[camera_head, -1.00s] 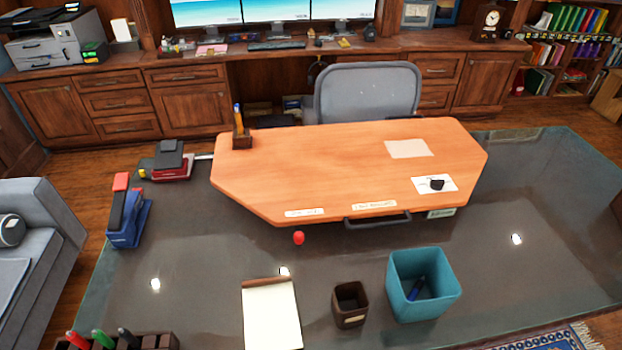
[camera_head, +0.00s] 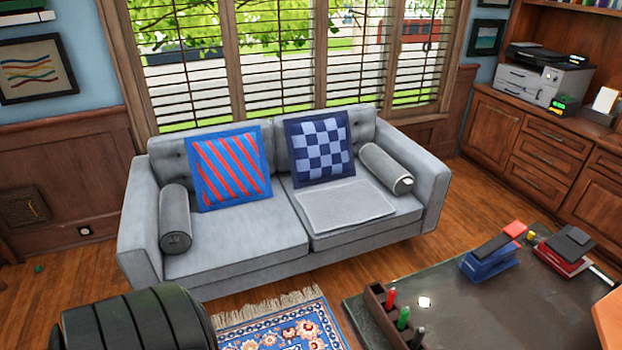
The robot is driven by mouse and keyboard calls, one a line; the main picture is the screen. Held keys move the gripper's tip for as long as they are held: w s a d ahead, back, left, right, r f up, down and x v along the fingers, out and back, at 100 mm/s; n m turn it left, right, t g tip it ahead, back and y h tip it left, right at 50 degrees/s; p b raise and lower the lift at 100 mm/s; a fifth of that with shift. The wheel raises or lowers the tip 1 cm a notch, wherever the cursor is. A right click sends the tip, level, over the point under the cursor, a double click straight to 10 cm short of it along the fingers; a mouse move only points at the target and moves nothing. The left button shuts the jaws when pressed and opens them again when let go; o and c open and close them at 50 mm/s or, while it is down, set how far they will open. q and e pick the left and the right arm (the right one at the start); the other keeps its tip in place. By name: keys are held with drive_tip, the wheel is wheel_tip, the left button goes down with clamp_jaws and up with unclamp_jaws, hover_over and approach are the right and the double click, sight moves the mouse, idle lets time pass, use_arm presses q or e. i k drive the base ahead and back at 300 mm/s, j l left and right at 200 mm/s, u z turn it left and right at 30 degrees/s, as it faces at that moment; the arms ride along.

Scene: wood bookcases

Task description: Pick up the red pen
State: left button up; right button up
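The red pen (camera_head: 391,297) stands upright in a dark wooden pen holder (camera_head: 376,308) at the near left corner of the glass-topped desk. A green pen (camera_head: 403,317) and a dark pen (camera_head: 417,337) stand in the same holder, nearer to me. The lower part of the red pen is hidden inside the holder. Neither of my grippers is in view.
A grey sofa (camera_head: 240,248) stands beyond. A dark padded seat (camera_head: 135,325) is at the lower left. A patterned rug (camera_head: 280,325) and open wood floor lie between.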

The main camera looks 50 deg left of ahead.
sight(391, 293)
drive_tip(key=u, duration=0.85)
drive_tip(key=z, duration=1.35)
drive_tip(key=u, duration=1.35)
drive_tip(key=k+j, duration=0.05)
